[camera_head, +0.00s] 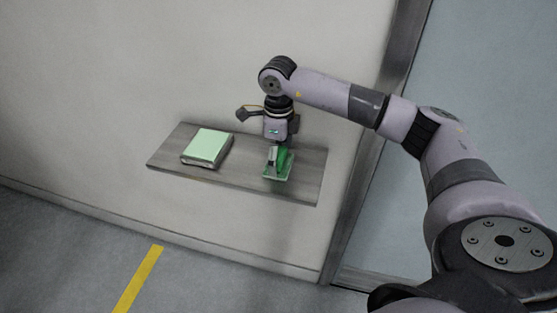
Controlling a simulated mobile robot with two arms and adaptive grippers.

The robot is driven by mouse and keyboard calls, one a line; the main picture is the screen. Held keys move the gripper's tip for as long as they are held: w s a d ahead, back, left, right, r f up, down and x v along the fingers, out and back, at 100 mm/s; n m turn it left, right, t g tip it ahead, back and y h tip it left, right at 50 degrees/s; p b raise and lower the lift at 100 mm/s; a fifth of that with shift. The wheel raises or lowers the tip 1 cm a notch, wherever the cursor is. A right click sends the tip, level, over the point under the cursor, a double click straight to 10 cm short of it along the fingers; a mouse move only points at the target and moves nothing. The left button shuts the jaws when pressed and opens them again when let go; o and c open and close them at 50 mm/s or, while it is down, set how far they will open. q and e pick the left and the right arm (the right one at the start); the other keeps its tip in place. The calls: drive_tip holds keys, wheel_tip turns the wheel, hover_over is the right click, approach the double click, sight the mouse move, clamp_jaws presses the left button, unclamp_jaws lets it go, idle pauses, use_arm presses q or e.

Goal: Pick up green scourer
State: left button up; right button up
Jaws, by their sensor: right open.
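The green scourer (279,174) lies towards the right part of a grey wall shelf (239,168). A darker green part stands up from it, like a handle. My right gripper (277,156) points straight down at it from above, with its fingertips at the upright part. The gripper is open, and its fingers partly hide the scourer. Whether the fingers touch it cannot be told. My left gripper is not in view.
A pale green block with a grey base (207,147) sits on the left part of the shelf. The shelf is fixed to a light wall (150,70). A metal door frame (372,150) stands right of the shelf. A yellow line (140,276) crosses the clear floor below.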

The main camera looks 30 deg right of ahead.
drive_tip(key=shift+c, duration=0.4)
drive_tip(key=c, duration=1.3)
drive_tip(key=shift+r, duration=0.1)
wheel_tip(320, 180, up, 11)
drive_tip(key=b, duration=0.3)
wheel_tip(320, 180, up, 9)
drive_tip(key=p, duration=0.2)
hover_over(279, 154)
